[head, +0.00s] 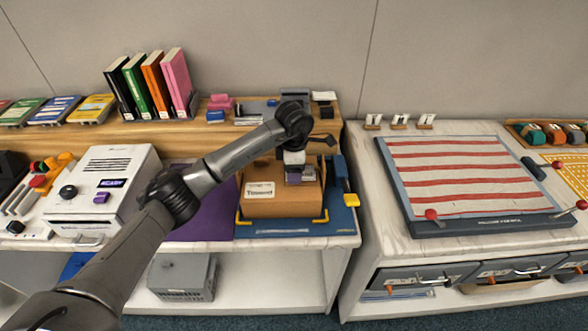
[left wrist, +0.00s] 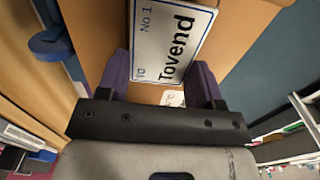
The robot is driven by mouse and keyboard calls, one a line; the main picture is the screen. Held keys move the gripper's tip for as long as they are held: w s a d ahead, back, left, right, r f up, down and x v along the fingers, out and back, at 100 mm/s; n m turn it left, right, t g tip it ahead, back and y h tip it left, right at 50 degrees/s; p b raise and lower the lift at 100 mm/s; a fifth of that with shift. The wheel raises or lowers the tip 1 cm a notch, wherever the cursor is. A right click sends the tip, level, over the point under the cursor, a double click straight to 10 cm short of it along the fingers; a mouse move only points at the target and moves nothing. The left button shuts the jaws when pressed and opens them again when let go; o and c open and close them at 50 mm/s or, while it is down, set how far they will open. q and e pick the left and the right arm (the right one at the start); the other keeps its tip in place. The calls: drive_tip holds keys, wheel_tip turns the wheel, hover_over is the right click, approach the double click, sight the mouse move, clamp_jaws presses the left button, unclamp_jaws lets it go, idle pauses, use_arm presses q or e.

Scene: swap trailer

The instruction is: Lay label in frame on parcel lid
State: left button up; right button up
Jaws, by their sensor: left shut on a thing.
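The parcel (head: 283,207) is a brown cardboard box on a blue mat. In the left wrist view, my left gripper's purple fingers (left wrist: 160,85) are shut on a white label (left wrist: 172,40) with a blue border, reading "Tovend" and "No 1". Brown cardboard (left wrist: 105,20) lies behind the label. I cannot make out the frame on the lid, and the arm hides part of the lid. My right gripper is not in view.
A white machine (head: 103,187) stands left. Books (head: 150,85) stand on the shelf behind. A striped board (head: 455,177) covers much of the right counter.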

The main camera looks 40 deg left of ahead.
use_arm(q)
drive_tip(key=shift+f, duration=0.55)
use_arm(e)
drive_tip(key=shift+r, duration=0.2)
use_arm(q)
drive_tip(key=shift+f, duration=0.1)
